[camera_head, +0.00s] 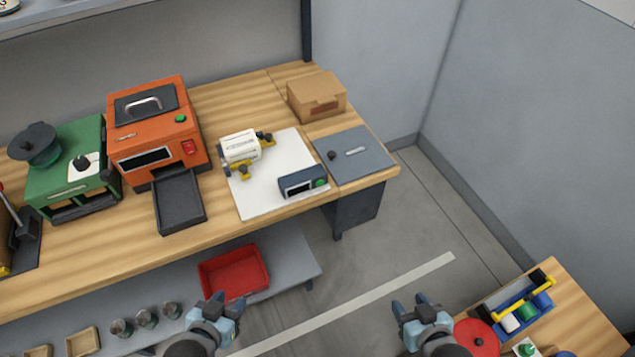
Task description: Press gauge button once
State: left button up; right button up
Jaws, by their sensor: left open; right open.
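The gauge (296,189) is a small dark blue box with a dark display, on the white sheet near the front edge of the wooden bench. Its green button (320,183) is at the right end of the box and is uncovered. My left gripper (225,302) is open and empty, low in the picture, in front of the bench and below left of the gauge. My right gripper (410,304) is open and empty, below right of the gauge. Both grippers are well apart from the gauge.
A white cylindrical device (240,147) stands behind the gauge on the sheet (255,200). A grey panel (360,165) and cardboard box (316,98) are at right; an orange machine (150,130) is left. A red bin (233,272) sits on the lower shelf.

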dwell(0.4)
pick_arm(q)
grip_shut()
dwell(1.6)
